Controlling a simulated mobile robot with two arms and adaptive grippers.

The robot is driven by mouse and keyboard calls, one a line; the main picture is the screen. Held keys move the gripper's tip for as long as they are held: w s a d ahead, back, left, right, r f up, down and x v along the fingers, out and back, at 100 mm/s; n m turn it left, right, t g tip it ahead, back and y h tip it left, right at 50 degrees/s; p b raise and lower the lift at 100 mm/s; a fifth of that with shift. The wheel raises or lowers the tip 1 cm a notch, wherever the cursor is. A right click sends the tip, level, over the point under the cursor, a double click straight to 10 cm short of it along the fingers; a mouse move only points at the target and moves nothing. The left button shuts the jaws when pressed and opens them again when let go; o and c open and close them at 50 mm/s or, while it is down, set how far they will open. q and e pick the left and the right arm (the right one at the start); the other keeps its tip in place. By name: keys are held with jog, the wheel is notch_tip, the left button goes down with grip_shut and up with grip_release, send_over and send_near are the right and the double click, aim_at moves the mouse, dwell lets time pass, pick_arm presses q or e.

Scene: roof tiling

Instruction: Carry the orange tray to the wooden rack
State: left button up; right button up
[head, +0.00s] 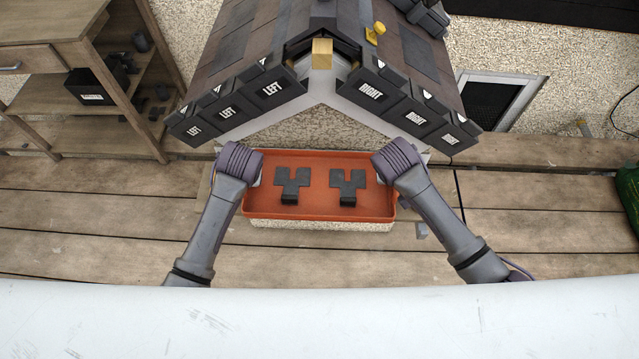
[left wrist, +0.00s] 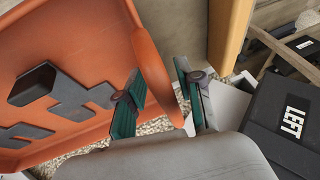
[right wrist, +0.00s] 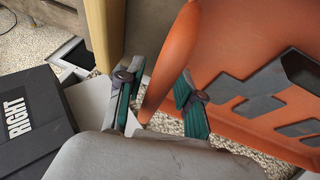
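The orange tray (head: 320,207) sits level on a pale stucco-faced support in front of the small roof. Two dark grey T-shaped tiles, a left one (head: 293,184) and a right one (head: 347,187), lie in it. My left gripper (left wrist: 160,72) is at the tray's left end, its fingers on either side of the orange rim with a gap showing. My right gripper (right wrist: 160,75) straddles the rim at the right end in the same way. Both look open; the head view hides their fingertips. The wooden rack (head: 130,100) stands at the back left.
The rack holds a black box (head: 98,86) and small dark parts. Tiles marked LEFT (head: 270,90) and RIGHT (head: 370,95) hang at the roof's eaves, just behind the tray. The plank floor (head: 110,215) is clear at left. A green object (head: 629,192) is at the right edge.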

pick_arm(q)
jog(key=c, duration=0.7)
pick_arm(e)
jog(key=c, duration=0.7)
pick_arm(q)
jog(key=shift+d, duration=0.1)
pick_arm(e)
jog(key=shift+a, duration=0.1)
jog(key=shift+a, duration=0.1)
